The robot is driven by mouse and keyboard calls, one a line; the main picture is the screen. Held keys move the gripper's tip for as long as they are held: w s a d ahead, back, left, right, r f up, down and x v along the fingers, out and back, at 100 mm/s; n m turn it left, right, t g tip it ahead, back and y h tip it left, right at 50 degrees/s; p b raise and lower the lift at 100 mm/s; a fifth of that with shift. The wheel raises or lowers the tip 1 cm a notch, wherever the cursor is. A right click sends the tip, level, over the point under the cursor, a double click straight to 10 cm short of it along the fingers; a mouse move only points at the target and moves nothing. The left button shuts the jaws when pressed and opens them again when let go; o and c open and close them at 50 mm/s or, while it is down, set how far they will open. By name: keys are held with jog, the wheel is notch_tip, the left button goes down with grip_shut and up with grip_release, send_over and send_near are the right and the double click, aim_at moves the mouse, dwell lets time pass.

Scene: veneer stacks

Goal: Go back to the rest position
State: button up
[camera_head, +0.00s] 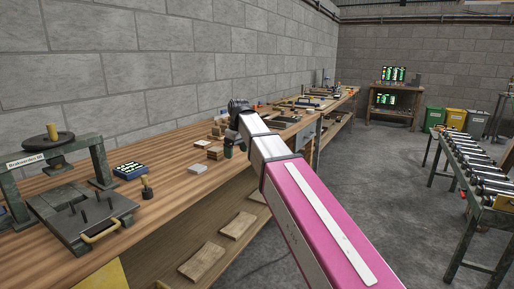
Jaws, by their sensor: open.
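My arm reaches from the bottom right over the wooden workbench (150,168). My gripper (228,152) hangs at its far end, small and dark, over the bench's front part. It is open and I see nothing held in it. Small stacks of wooden veneer pieces (215,153) stand on the bench just left of the gripper. A pale flat block (197,169) lies nearer to me. Part of the bench behind the gripper is hidden by my arm.
A dark green press (85,213) stands on the bench at left, with a blue tray (130,171) and a small dark weight (146,188) beside it. Boards lie on the lower shelf (205,262). A roller conveyor (470,170) stands at right. The grey floor (385,190) between is clear.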

jog(key=s+d+f+m, duration=0.3)
jog(key=s+d+f, duration=0.2)
jog(key=d+f, duration=0.4)
jog(key=s+d+f+m, duration=0.4)
jog(key=d+f, duration=0.5)
jog(key=f, duration=0.6)
jog(key=s+d+f+m+h, duration=0.1)
jog(key=s+d+f+m, duration=0.2)
jog(key=s+d+f, duration=0.5)
notch_tip(320, 180, down, 5)
jog(key=shift+d+r+m+g, duration=0.1)
jog(key=shift+d+m+g, duration=0.2)
jog(key=shift+d, duration=0.25)
